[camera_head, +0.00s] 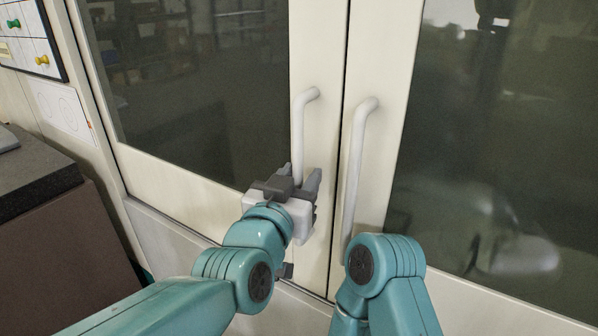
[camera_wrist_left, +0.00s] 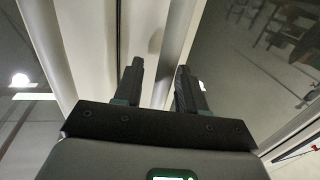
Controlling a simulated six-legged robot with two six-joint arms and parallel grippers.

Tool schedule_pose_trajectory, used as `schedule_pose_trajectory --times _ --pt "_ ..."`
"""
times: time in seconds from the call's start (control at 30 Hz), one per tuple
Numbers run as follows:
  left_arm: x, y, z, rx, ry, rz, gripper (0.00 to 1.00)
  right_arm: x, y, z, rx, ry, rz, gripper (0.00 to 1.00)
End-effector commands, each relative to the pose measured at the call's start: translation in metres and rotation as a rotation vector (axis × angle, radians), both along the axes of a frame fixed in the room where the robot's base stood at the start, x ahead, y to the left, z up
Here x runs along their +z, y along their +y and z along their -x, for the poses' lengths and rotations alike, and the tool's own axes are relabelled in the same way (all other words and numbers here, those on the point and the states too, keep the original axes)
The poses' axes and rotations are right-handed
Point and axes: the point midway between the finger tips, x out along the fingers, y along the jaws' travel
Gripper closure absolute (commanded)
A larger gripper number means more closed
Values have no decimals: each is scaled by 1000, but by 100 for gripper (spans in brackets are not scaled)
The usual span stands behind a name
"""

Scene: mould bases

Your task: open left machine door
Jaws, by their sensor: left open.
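The left machine door (camera_head: 318,60) is a cream frame around a dark window, and it is shut. Its white bar handle (camera_head: 298,130) stands upright near the middle seam. My left gripper (camera_head: 301,176) is open at the lower part of this handle, with a finger on either side of it in the head view. Whether a finger touches the handle cannot be told. The two dark fingers also show apart in the left wrist view (camera_wrist_left: 159,70). The lower end of the handle is hidden behind the gripper. My right arm shows at the lower right, but its gripper does not.
The right door (camera_head: 385,70) is also shut, with its own white handle (camera_head: 355,165) close beside the left one. A dark-topped counter (camera_head: 35,175) stands at the left. A panel with coloured knobs (camera_head: 25,38) is at the upper left.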

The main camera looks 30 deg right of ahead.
Motion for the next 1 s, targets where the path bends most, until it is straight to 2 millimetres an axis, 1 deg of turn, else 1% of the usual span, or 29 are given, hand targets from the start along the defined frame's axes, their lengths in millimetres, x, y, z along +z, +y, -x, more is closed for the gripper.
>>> schedule_pose_trajectory --times 0.27,0.4,0.67,0.77,0.87,0.97,1.0 --pt "-2 0 -6 1 3 1 60 0 1 -1 0 3 1 100" --pt "-1 -1 -4 0 2 -1 100 0 0 0 0 2 0 100" --pt "-1 0 -7 1 1 -1 100 0 1 0 -1 1 1 100" --pt "0 3 -10 2 -1 -1 100 1 3 1 0 -1 0 100" --pt "3 8 -19 6 -7 -1 100 2 7 3 0 -4 -1 100" --pt "4 17 -33 10 -11 -1 100 4 13 5 0 -7 -3 100" --pt "5 21 -41 11 -11 -1 100 6 16 5 0 -7 -3 100"
